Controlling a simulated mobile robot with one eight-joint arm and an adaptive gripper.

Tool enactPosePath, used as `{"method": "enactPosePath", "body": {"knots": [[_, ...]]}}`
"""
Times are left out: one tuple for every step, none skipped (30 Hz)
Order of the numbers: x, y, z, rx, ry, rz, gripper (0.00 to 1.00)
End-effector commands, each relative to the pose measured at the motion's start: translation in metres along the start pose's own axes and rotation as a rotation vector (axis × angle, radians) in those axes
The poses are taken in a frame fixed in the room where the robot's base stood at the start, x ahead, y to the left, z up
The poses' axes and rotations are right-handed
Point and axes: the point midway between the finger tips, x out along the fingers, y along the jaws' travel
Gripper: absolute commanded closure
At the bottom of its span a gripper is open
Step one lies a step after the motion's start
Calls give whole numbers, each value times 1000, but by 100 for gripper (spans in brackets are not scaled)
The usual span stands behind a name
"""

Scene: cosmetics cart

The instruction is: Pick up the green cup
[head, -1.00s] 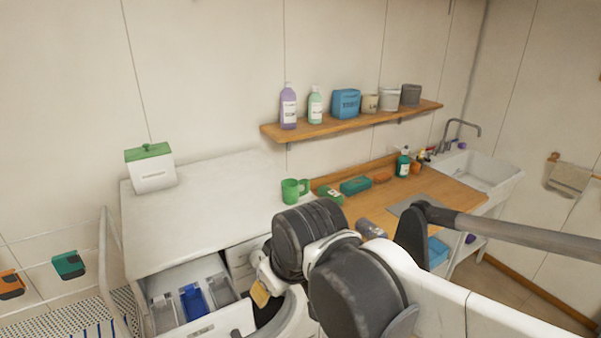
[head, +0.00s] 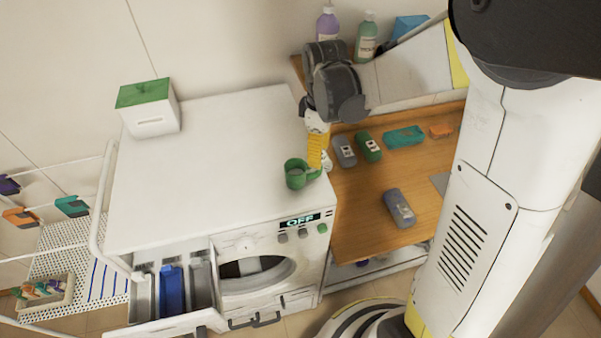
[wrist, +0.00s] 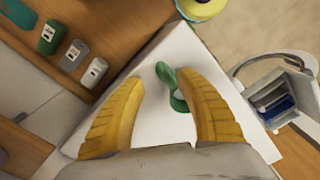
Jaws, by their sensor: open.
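The green cup (head: 296,175) stands upright on the white top of the washing machine (head: 205,170), near its front right corner, with its handle pointing right in the head view. My gripper (head: 318,158) is beside and above the cup's handle, its yellow fingers pointing down. In the wrist view my gripper (wrist: 160,78) is open, with two yellow fingers spread apart. The green cup (wrist: 166,75) shows ahead between the fingertips, partly hidden by the right finger. Nothing is held. I cannot tell whether a finger touches the cup.
A white box with a green lid (head: 148,107) stands at the machine's back left. The detergent drawer (head: 170,290) is pulled out at the front. A wooden counter (head: 365,225) to the right bears several small packs. The machine top left of the cup is clear.

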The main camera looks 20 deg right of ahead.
Motion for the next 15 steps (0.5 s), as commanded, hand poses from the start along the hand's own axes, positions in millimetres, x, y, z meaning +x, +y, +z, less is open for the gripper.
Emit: {"method": "enactPosePath", "body": {"knots": [[14,0,0,1,0,0,59],[17,0,0,1,0,1,59],[20,0,0,1,0,1,59],[22,0,0,1,0,1,59],[23,0,0,1,0,1,59],[25,-1,1,1,0,1,59],[27,-2,1,1,0,1,59],[31,-2,1,1,0,1,59],[37,-4,2,1,1,1,59],[42,-4,2,1,1,1,59],[47,-6,2,1,1,1,59],[54,-7,3,1,1,1,59],[60,-7,3,1,1,1,59],[64,-7,3,1,1,1,59],[69,-7,3,2,1,1,59]]}}
